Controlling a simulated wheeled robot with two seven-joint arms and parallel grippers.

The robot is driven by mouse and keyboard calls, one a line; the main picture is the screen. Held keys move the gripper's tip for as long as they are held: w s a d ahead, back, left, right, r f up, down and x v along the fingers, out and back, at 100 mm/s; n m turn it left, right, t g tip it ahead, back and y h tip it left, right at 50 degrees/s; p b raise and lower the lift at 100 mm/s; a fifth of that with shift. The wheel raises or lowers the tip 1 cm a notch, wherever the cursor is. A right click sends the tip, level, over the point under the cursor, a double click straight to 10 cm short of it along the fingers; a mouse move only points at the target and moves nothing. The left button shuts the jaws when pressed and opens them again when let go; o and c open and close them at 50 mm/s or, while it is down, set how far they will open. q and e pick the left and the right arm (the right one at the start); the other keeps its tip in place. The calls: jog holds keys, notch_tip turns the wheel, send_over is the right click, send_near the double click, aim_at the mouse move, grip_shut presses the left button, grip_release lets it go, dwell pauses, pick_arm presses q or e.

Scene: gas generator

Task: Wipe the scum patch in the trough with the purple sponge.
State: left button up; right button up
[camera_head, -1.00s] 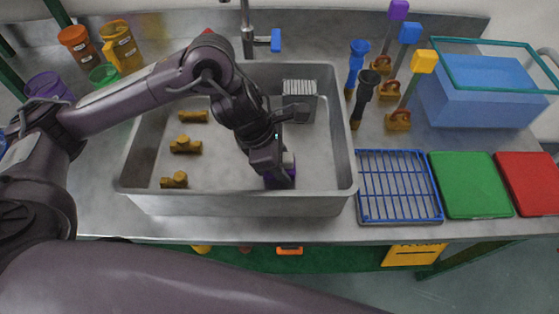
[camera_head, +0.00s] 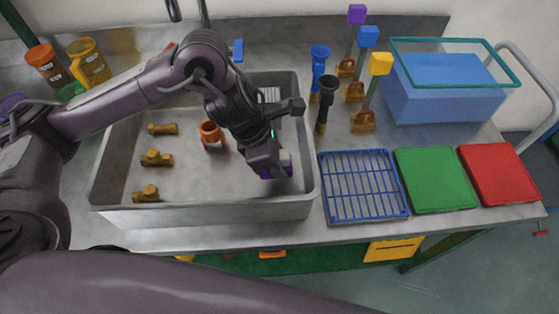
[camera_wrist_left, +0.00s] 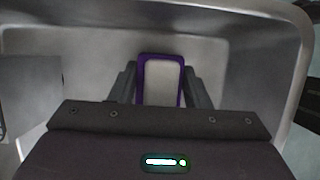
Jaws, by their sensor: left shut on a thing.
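My left gripper (camera_head: 274,168) is shut on the purple sponge (camera_head: 277,172), low inside the grey metal trough (camera_head: 200,212) near its front right corner. In the left wrist view the sponge (camera_wrist_left: 143,80) shows a purple rim around a pale face, between the two dark fingers (camera_wrist_left: 160,85). The trough wall and rim (camera_wrist_left: 295,25) curve around it there. I cannot tell whether the sponge touches the trough floor. I see no scum patch; the arm and gripper hide part of the floor. My right gripper is not in view.
Several brass fittings (camera_head: 156,158) lie in the trough's left half, and an orange ring-shaped part (camera_head: 211,133) stands near its middle. A blue rack (camera_head: 363,186), green board (camera_head: 434,180) and red board (camera_head: 499,174) lie to the right. Colored-handled tools (camera_head: 326,104) stand behind the rack.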

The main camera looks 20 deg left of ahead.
aim_at(283, 154)
pick_arm(q)
jog(key=shift+a+r+p, duration=0.1)
jog(key=shift+r+p, duration=0.2)
jog(key=shift+r, duration=0.4)
jog(key=shift+r+p, duration=0.65)
jog(key=shift+r, duration=0.1)
jog(key=shift+r+p, duration=0.85)
jog(key=shift+r, duration=0.2)
